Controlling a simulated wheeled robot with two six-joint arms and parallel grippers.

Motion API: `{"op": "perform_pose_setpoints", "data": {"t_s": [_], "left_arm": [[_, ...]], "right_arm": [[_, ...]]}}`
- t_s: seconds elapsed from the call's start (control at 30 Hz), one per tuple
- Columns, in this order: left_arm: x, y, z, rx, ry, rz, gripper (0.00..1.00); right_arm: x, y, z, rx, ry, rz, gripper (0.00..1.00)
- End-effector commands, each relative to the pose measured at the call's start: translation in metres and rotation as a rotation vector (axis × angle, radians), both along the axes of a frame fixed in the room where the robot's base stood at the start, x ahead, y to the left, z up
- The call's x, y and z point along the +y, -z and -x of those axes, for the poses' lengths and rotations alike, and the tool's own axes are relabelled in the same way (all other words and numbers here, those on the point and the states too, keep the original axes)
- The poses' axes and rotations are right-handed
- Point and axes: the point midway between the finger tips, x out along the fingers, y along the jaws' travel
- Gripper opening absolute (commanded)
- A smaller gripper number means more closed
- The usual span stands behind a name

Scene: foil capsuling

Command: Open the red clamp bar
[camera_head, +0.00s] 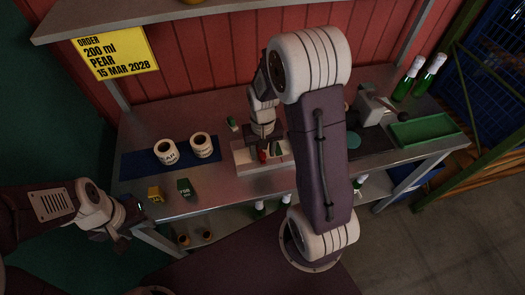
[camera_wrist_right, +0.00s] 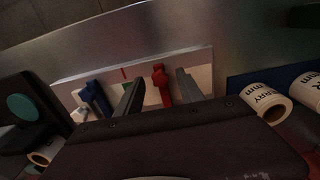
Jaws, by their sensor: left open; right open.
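The red clamp bar (camera_wrist_right: 161,84) stands on a pale block (camera_wrist_right: 205,62) in the right wrist view. In that view my right gripper (camera_wrist_right: 158,92) is open, with one finger on each side of the red bar; I cannot tell whether either touches it. In the head view a small part of the red bar (camera_head: 263,156) shows at the pale block (camera_head: 243,158), just below my right gripper (camera_head: 262,137). My left gripper (camera_head: 139,205) is open and empty near the table's left front corner, far from the bar.
A blue part (camera_wrist_right: 92,98) stands beside the red bar on the block. Two label rolls (camera_head: 166,152) (camera_head: 202,145) sit on a blue mat (camera_head: 130,169). Yellow (camera_head: 155,194) and green (camera_head: 184,187) items lie in front. A green tray (camera_head: 425,130) and bottles (camera_head: 408,80) are at right.

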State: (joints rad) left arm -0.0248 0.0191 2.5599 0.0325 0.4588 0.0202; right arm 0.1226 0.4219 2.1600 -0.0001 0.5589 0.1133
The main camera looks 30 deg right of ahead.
Motion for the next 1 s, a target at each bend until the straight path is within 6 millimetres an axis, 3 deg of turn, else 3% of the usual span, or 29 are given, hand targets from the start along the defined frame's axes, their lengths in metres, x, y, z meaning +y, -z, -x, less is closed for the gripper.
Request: {"op": "perform_pose_setpoints", "data": {"t_s": [0.1,0.27,1.0], "left_arm": [[0.0,0.0,0.0,0.0,0.0,0.0,0.49],[0.0,0.0,0.0,0.0,0.0,0.0,0.49],[0.0,0.0,0.0,0.0,0.0,0.0,0.49]], "right_arm": [[0.0,-0.0002,0.0,0.0,0.0,0.0,0.45],[0.0,-0.0004,0.0,0.0,0.0,0.0,0.0],[-0.0001,-0.0006,-0.0003,-0.001,0.0,0.0,0.0]]}}
